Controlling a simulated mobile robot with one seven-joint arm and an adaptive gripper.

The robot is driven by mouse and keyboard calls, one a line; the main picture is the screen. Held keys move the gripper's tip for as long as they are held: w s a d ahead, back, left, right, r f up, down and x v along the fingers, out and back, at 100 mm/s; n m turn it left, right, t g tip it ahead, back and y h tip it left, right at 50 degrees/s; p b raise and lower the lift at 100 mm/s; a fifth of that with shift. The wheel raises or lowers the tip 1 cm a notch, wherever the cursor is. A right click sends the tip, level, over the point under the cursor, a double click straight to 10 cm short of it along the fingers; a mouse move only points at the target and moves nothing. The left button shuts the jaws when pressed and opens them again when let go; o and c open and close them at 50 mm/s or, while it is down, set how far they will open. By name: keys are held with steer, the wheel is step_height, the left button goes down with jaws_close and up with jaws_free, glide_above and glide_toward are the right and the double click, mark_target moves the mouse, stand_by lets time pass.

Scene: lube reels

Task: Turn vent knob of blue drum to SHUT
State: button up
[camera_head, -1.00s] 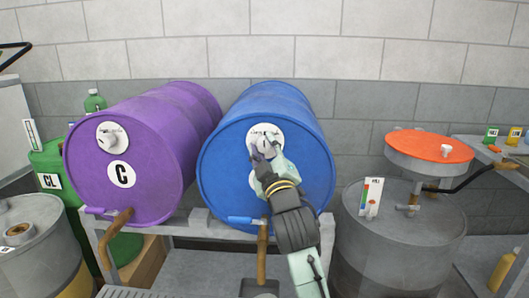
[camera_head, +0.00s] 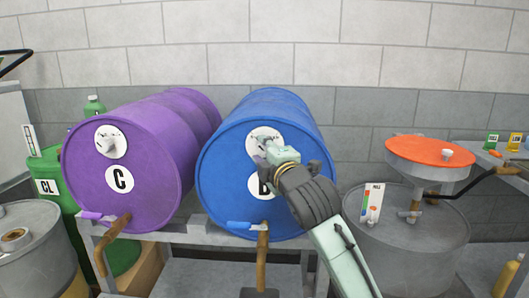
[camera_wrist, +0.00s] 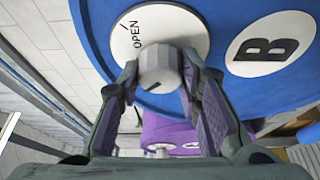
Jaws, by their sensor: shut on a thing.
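The blue drum (camera_head: 225,185) lies on its side on a rack, its front face toward me. Its white vent dial (camera_head: 257,131) is near the top of that face, above a round B label. In the wrist view the pale grey vent knob (camera_wrist: 158,66) stands out from the dial (camera_wrist: 188,28), where OPEN is printed. My gripper (camera_wrist: 160,72) is shut on the knob, one finger on each side. A short dark mark shows on the knob's near face. The word SHUT cannot be seen. In the head view my gripper (camera_head: 270,152) covers most of the knob.
A purple drum (camera_head: 160,150) marked C lies close on the left with its own white vent knob (camera_head: 106,144). A blue tap handle (camera_head: 246,225) sticks out below the blue drum's face. A grey drum with an orange-topped pan (camera_head: 430,150) stands at right.

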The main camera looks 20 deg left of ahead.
steer(key=shift+n, duration=0.3)
steer(key=o, duration=1.1)
steer(key=shift+o, duration=0.2)
steer(key=v, duration=1.2)
steer(key=shift+r, duration=0.1)
